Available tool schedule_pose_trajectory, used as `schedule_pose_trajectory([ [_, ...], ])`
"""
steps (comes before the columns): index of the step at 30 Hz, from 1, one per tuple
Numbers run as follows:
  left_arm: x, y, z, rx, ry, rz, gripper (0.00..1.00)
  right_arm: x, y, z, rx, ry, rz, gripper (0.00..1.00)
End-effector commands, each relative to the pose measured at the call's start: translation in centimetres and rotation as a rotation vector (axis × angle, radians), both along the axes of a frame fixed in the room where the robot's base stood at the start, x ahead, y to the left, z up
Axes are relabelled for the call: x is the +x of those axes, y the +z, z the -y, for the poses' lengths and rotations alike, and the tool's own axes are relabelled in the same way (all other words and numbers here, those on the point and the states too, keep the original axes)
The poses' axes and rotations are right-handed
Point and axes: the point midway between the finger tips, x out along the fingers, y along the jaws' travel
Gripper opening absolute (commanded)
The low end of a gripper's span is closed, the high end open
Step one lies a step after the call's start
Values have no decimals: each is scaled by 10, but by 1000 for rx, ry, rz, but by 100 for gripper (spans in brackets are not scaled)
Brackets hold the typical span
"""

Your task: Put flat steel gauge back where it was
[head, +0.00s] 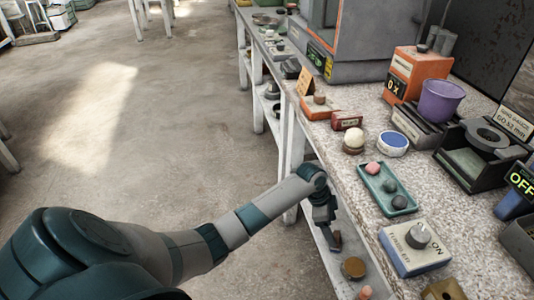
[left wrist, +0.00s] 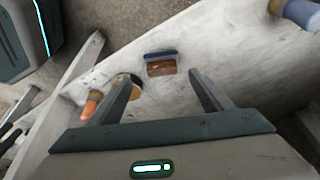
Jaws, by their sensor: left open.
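I cannot pick out the flat steel gauge with certainty in either view. A thick grey ring (head: 487,137) lies on a dark stand (head: 463,160) at the right of the bench, by a ring gauge sign (head: 514,124). My left gripper (head: 328,222) hangs past the bench's front edge, above the lower shelf. In the left wrist view its fingers (left wrist: 158,76) are open and apart with nothing held. A small brown and blue block (left wrist: 161,64) shows beyond and between the fingertips, on the pale shelf. My right gripper is not in view.
On the lower shelf are a brown round piece (head: 354,267) and a pinkish piece (head: 365,293). Open floor lies left.

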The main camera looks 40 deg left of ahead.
Motion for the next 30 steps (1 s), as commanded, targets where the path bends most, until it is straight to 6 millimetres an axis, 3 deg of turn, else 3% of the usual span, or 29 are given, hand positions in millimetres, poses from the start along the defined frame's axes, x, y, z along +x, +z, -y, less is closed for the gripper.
schedule_pose_trajectory([
  [5,-29,-20,11,0,35,-18,73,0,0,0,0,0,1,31],
  [8,-58,-36,20,5,76,-31,73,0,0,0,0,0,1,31],
  [17,-178,-73,40,11,302,-73,73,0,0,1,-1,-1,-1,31],
  [23,-261,-75,37,23,502,-90,73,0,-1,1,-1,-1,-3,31],
  [30,-346,-56,18,50,745,-98,73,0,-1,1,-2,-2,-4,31],
])
